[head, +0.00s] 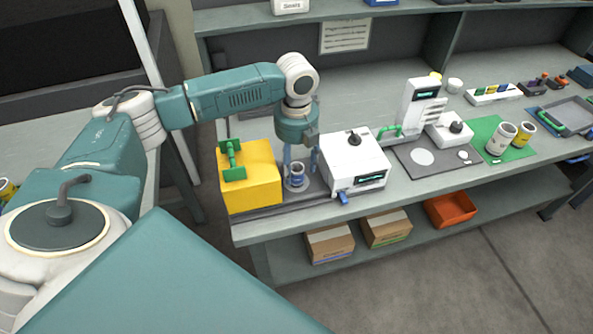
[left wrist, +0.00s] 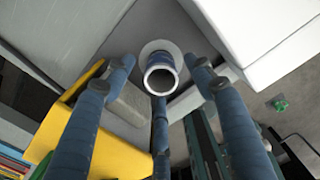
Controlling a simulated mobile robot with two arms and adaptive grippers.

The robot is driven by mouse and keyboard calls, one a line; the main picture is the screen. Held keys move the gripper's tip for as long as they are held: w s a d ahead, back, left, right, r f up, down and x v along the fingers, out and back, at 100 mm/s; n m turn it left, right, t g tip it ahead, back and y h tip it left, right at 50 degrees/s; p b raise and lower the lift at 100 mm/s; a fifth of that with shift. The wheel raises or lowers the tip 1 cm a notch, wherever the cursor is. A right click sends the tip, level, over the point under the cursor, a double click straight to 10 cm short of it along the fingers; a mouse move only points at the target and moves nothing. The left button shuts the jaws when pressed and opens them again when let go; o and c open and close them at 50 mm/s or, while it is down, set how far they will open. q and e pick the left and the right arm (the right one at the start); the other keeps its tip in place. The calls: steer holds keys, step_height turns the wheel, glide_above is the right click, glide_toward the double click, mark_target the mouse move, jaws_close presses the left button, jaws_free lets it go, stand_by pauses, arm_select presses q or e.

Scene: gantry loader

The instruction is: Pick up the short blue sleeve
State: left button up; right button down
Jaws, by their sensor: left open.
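The short blue sleeve (head: 296,175) stands upright on the bench between a yellow block and a white box-shaped unit. It is blue with a pale rim and an open hollow top. In the left wrist view the sleeve (left wrist: 160,61) stands on a pale round base, centred between my fingers. My left gripper (head: 301,160) points down over the sleeve, with its blue fingers open and spread around it. In the left wrist view the gripper (left wrist: 160,66) holds nothing, and gaps show between fingers and sleeve. My right gripper is not in view.
The yellow block (head: 255,190) with a green handle stands close on the left. The white unit (head: 353,160) stands close on the right, so side room is narrow. Farther right are a scale (head: 422,160) and cans on a green mat (head: 520,154). Boxes sit on the lower shelf.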

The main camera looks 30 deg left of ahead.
arm_select(q)
steer(key=shift+s+d+f, duration=0.1)
steer(key=shift+f, duration=0.7)
steer(key=shift+c, duration=0.7)
steer(key=c, duration=0.9)
jaws_close()
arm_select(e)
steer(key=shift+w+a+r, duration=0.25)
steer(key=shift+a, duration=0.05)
